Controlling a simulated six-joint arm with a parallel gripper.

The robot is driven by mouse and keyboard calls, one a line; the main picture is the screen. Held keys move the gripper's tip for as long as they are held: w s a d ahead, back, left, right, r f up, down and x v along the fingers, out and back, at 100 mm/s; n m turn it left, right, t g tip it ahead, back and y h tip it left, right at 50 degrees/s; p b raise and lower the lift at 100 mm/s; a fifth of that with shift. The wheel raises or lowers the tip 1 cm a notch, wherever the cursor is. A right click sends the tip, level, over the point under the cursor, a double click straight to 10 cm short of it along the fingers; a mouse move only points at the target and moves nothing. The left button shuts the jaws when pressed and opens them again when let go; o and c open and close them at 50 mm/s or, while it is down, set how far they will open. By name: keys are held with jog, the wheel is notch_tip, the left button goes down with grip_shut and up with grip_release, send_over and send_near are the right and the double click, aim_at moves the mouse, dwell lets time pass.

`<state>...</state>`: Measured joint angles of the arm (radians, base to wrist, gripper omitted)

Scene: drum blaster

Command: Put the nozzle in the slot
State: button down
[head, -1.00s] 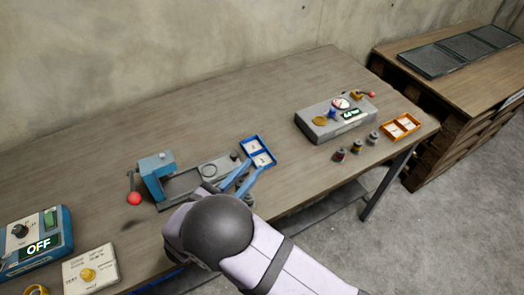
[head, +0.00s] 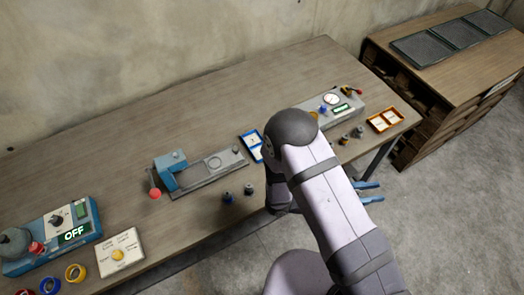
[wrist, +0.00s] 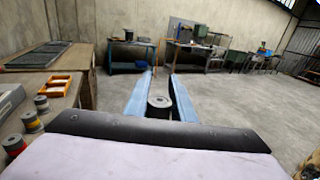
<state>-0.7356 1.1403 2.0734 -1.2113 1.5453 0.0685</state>
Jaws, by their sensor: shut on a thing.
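My gripper (wrist: 160,92) is shut on a short dark grey cylinder with a ringed top, seemingly the nozzle (wrist: 159,103). In the head view my blue fingers (head: 372,192) point right, past the table's front edge, over the floor; the nozzle is not clear there. A grey fixture (head: 205,177) with a round recess and a blue press (head: 170,171) stands at middle left. A blue two-part tray (head: 250,141) is beside it, partly hidden by my arm. An orange two-part tray (head: 385,120) lies at the right. I cannot tell which opening is the slot.
A grey console (head: 345,105) stands at the right, partly behind my arm. A blue OFF box (head: 50,238) is at the left. The table's back middle is clear.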

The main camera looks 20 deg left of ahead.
jog(key=s+a+f+m+g+y+b, duration=0.2)
jog(key=s+f+m+g+b, duration=0.1)
jog(key=s+m+g, duration=0.45)
jog(key=s+a+f+m+g+y+b, duration=0.1)
jog(key=s+a+f+m+g+b, duration=0.25)
jog(key=s+g, duration=0.65)
jog(key=a+f+m+g+y+b, duration=0.2)
jog(key=a+m+g+y, duration=0.2)
jog(key=a+m+y, duration=0.4)
jog(key=a+f+m+g+y+b, duration=0.25)
jog(key=a+m+y, duration=0.25)
jog(key=a+y, duration=0.5)
jog(key=w+a+r+m+t+y+b, duration=0.2)
jog(key=w+a+m+y, duration=0.35)
jog(key=a, duration=0.35)
notch_tip(320, 180, up, 6)
jog(key=m+t+y+b, duration=0.8)
jog(key=m+t+b, duration=0.4)
jog(key=t, duration=0.6)
send_over(252, 149)
jog(key=shift+s+f+p, duration=0.1)
jog(key=shift+f+p, duration=0.3)
jog(key=shift+f, duration=4.7)
